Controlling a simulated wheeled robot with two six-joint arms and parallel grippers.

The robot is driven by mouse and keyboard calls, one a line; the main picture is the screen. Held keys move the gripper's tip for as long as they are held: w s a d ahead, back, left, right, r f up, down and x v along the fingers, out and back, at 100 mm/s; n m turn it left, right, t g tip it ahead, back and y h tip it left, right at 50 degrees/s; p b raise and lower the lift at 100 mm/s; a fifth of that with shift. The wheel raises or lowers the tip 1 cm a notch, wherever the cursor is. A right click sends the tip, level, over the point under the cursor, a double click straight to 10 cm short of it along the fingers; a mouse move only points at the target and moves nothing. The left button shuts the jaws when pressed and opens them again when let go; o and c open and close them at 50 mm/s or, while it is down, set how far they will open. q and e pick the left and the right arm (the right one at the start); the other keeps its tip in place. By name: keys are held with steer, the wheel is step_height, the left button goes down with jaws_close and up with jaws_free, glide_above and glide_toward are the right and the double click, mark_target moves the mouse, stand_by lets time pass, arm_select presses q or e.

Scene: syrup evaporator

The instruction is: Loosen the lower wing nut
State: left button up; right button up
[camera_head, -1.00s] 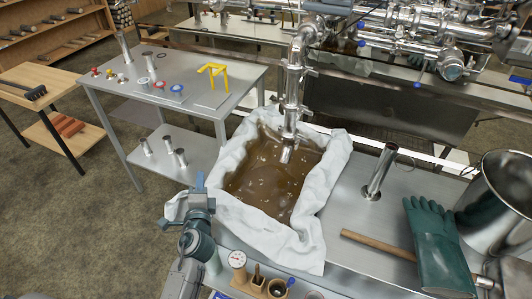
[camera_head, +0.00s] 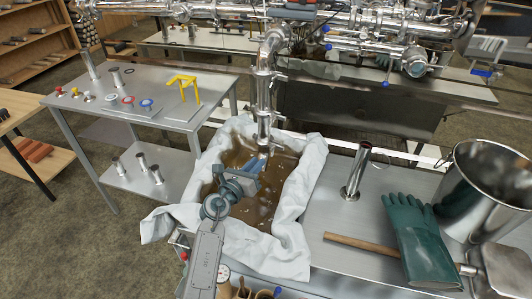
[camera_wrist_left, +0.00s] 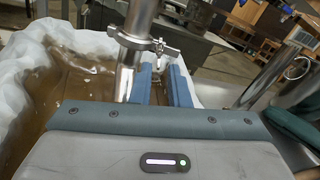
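The steel pipe (camera_head: 264,90) hangs over the cloth-lined pan. Its lower clamp carries the lower wing nut (camera_head: 279,120), which shows as a small metal tab on the right of the pipe. In the left wrist view the clamp (camera_wrist_left: 133,41) and wing nut (camera_wrist_left: 168,53) are close ahead, just beyond the fingertips. My left gripper (camera_head: 256,170) is below the clamp, near the pipe's bottom end. It also shows in the left wrist view (camera_wrist_left: 161,72), with its two blue-grey fingers apart and nothing between them. My right gripper is out of view.
The cloth-lined pan (camera_head: 292,215) of brown syrup lies under my left arm. To its right are an upright steel tube (camera_head: 355,172), a green glove (camera_head: 418,240), a wooden-handled tool (camera_head: 375,247) and a large pot (camera_head: 485,190). A side table (camera_head: 150,92) holds small parts and a yellow stand.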

mark_target(272, 149)
arm_select(q)
steer(key=x, duration=0.6)
steer(key=shift+w, duration=0.3)
steer(key=shift+d, duration=0.15)
jaws_close()
